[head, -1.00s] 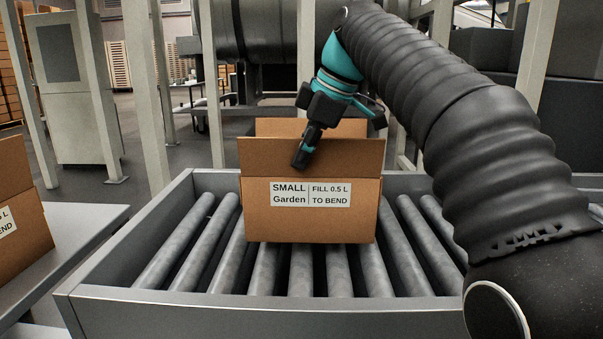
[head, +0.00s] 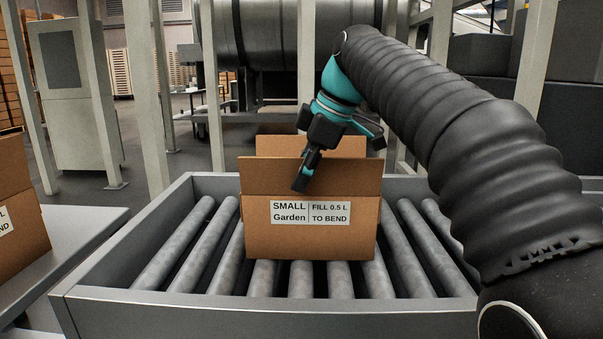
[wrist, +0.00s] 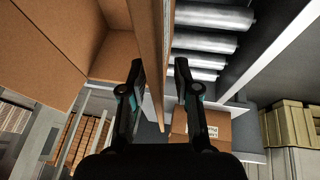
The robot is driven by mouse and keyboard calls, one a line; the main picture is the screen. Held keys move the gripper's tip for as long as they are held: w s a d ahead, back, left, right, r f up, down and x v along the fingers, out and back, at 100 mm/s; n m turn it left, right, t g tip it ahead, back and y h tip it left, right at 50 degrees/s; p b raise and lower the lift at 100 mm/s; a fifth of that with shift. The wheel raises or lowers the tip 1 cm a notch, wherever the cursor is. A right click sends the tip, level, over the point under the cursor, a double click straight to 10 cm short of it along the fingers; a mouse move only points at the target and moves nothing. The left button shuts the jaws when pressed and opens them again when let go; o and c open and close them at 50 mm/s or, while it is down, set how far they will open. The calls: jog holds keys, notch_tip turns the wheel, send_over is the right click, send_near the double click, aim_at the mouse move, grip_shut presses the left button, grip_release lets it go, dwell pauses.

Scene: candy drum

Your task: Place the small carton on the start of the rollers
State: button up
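The small carton (head: 310,237) is a brown, open-topped box with a white "SMALL Garden" label. In the head view it stands upright over the near part of the grey rollers (head: 220,235); it appears to rest on them, though the contact is hidden. My gripper (head: 302,182) is at its raised front flap, pointing down. In the wrist view the flap (wrist: 152,45) runs between my two fingers (wrist: 160,80), which stand apart with a visible gap beside the board. The fingertip inside the carton is hidden in the head view.
The conveyor's grey side rail (head: 135,240) and front rail (head: 270,312) border the rollers. Another brown carton (head: 18,225) stands on a grey table (head: 75,250) at the left. Pale posts (head: 150,100) and a large drum (head: 285,35) stand behind. Rollers are bare on both sides of the carton.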

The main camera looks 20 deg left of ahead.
jog(key=p+v, duration=0.4)
jog(key=v, duration=0.8)
jog(key=shift+r, duration=0.1)
